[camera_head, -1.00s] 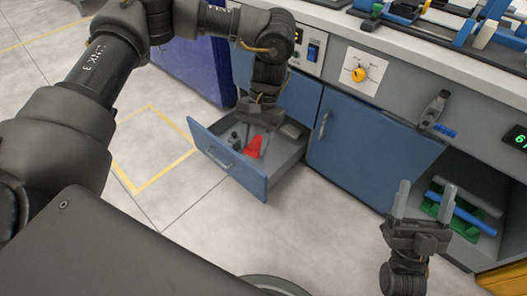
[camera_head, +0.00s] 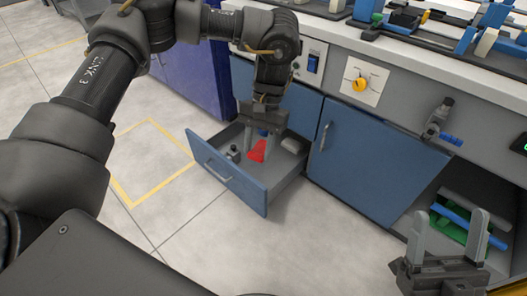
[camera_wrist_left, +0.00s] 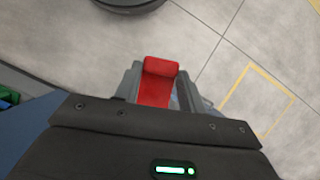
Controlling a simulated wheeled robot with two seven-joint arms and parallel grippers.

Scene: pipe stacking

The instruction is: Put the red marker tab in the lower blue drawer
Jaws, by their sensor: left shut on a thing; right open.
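The red marker tab (camera_head: 257,151) is between the fingers of my left gripper (camera_head: 260,154), inside the outline of the open blue drawer (camera_head: 228,178). The left wrist view also shows the red tab (camera_wrist_left: 157,88), gripped between the two grey fingers. My left gripper is shut on it, pointing down into the drawer. I cannot tell whether the tab touches the drawer's floor. My right gripper (camera_head: 450,222) is open and empty at the lower right, away from the drawer.
A small dark object (camera_head: 233,153) and a light grey block (camera_head: 291,145) lie in the drawer. A blue cabinet door (camera_head: 365,165) is to the right. An open compartment (camera_head: 440,190) holds green and blue parts. The floor before the drawer is clear.

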